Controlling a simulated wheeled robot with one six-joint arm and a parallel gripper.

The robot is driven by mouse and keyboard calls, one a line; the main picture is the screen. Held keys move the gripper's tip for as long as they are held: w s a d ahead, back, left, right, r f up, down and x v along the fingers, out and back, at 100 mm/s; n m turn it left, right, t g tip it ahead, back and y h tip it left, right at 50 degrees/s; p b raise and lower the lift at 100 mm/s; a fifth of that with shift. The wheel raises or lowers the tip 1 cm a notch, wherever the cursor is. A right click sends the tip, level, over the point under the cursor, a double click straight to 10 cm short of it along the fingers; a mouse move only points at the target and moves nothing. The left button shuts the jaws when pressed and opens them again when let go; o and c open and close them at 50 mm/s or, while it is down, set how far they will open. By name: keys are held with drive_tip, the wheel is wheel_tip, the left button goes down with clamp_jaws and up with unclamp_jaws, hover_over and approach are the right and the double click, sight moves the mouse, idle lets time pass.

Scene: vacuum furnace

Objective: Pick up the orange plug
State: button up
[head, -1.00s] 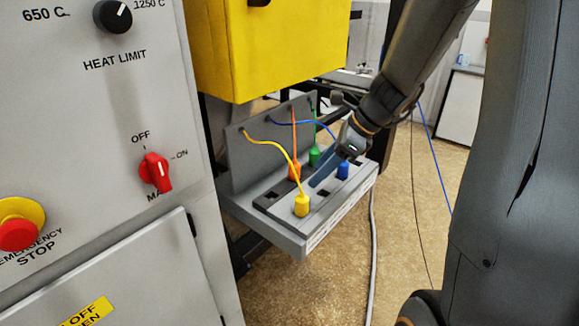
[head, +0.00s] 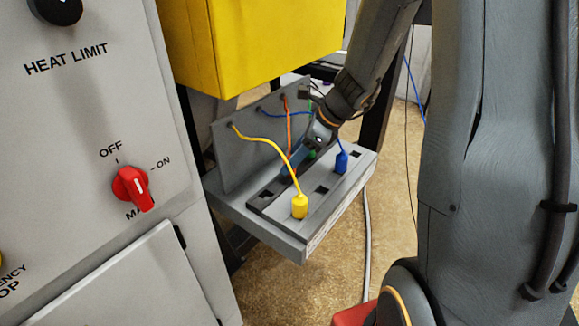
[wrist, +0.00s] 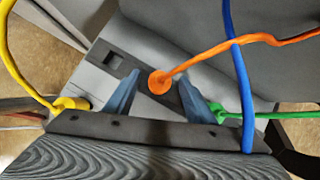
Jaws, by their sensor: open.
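The orange plug (wrist: 159,82) stands in the socket block (wrist: 130,60), between the two blue fingers of my gripper (wrist: 159,79) in the wrist view. The fingers are open, with a gap on each side of the plug. In the head view my gripper (head: 290,170) reaches down over the rear row of sockets and hides most of the orange plug. Its orange cable (head: 289,128) shows above, running to the back plate.
A yellow plug (head: 299,207) and a blue plug (head: 341,163) stand in the front row. A green plug (head: 311,155) is partly hidden behind my gripper. The blue cable (wrist: 240,85) crosses close to my gripper's right side. The furnace panel (head: 90,130) and yellow box (head: 250,45) stand nearby.

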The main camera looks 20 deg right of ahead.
drive_tip(key=shift+x, duration=0.95)
drive_tip(key=c, duration=1.1)
